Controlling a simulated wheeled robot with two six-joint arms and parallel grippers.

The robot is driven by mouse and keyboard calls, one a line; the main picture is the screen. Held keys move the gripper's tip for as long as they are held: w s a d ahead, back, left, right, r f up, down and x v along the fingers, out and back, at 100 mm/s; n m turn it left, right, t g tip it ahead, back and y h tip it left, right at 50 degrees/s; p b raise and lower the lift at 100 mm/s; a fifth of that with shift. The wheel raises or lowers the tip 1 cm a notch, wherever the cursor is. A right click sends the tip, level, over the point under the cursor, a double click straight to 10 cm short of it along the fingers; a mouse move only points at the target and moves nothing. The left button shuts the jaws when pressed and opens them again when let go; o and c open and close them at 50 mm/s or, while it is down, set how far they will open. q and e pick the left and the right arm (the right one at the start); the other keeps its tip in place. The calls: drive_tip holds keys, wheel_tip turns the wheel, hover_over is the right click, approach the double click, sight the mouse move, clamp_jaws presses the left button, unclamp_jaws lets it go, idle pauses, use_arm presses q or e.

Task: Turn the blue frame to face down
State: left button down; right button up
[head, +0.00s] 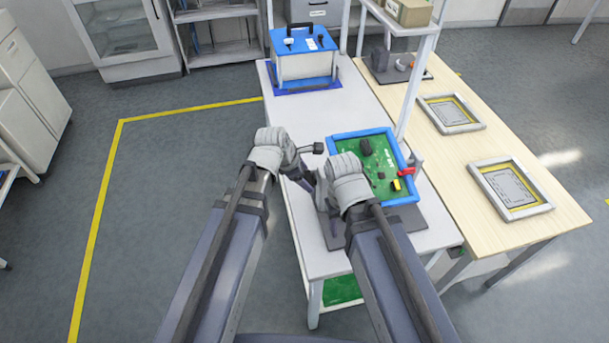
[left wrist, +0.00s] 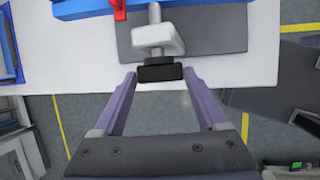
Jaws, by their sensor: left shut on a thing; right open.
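The blue frame (head: 333,144) holds a green board (head: 377,160) with dark and yellow parts showing on its upper side. It sits over a dark grey base plate (head: 408,221) on the white table, with a red clamp (head: 415,165) at its right side. My left gripper (head: 306,172) is at the frame's left side. In the left wrist view, my left gripper (left wrist: 160,78) has its fingers on either side of a black grip (left wrist: 160,72) on a pale handle (left wrist: 160,40). My right gripper (head: 325,200) is open near the frame's lower left corner; my wrist hides part of it.
A blue-topped box (head: 304,66) stands at the far end of the white table (head: 300,110). A wooden table (head: 450,160) on the right holds two grey-yellow frames (head: 512,188). A white post (head: 415,85) rises between the tables. The floor on the left is clear.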

use_arm(q)
drive_tip(key=shift+s+f+t+b, duration=0.15)
drive_tip(key=shift+s+t+b, duration=0.2)
drive_tip(key=shift+t, duration=0.25)
drive_tip(key=shift+w+y, duration=0.1)
drive_tip(key=shift+y, duration=0.2)
unclamp_jaws()
drive_tip(key=shift+r, duration=0.2)
